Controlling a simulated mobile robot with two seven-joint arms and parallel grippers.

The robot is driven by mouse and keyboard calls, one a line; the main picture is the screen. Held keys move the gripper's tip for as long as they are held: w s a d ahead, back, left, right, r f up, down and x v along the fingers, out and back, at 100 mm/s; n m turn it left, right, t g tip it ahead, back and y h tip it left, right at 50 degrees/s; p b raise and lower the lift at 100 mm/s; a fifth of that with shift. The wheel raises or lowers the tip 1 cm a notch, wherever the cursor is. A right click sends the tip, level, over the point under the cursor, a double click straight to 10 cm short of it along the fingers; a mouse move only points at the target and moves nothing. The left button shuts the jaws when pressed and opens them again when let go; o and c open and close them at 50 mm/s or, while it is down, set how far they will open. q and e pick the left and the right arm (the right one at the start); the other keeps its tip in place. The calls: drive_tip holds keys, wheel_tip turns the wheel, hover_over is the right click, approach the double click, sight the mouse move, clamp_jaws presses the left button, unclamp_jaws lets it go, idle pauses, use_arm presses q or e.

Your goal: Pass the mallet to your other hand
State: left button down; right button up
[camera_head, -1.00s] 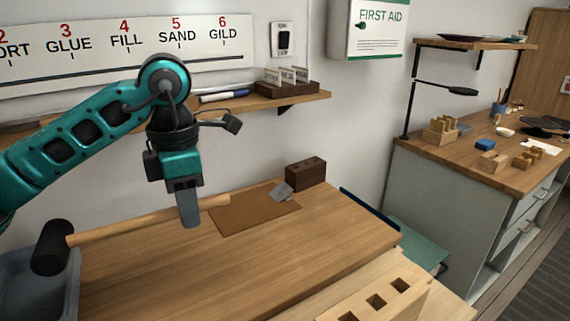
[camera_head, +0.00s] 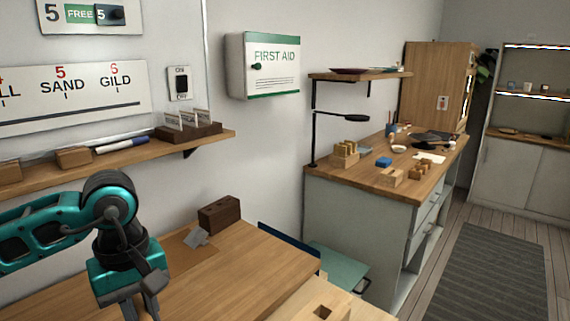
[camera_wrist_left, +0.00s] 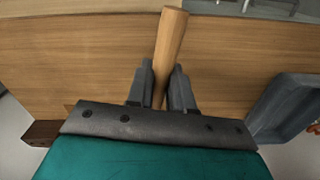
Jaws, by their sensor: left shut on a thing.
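The mallet shows only as its round wooden handle (camera_wrist_left: 170,40) in the left wrist view. It stands between the two grey fingers of my left gripper (camera_wrist_left: 161,85), which is shut on it. The handle's end points away from the gripper, above the wooden bench top. The mallet's dark head is out of sight. In the head view my left gripper (camera_head: 138,308) is at the lower left, cut off by the bottom edge, and the mallet is not visible there. My right gripper is in neither view.
The wooden bench (camera_head: 235,275) has a brown block with holes (camera_head: 219,214) and a brown mat (camera_head: 180,254) at its back. A grey tray (camera_wrist_left: 283,110) lies at the right in the wrist view. A shelf (camera_head: 120,164) runs along the wall.

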use_arm(q)
drive_tip(key=shift+s+d+f+m, duration=0.1)
drive_tip(key=shift+d+f+m, duration=0.4)
drive_tip(key=shift+m, duration=0.85)
drive_tip(key=shift+w+d+f+m, duration=0.1)
drive_tip(key=shift+d+f+m, duration=0.35)
drive_tip(key=shift+m, duration=0.85)
drive_tip(key=shift+s+d+f+m, duration=0.1)
drive_tip(key=shift+d+f+m, duration=0.15)
drive_tip(key=shift+f+m, duration=0.8)
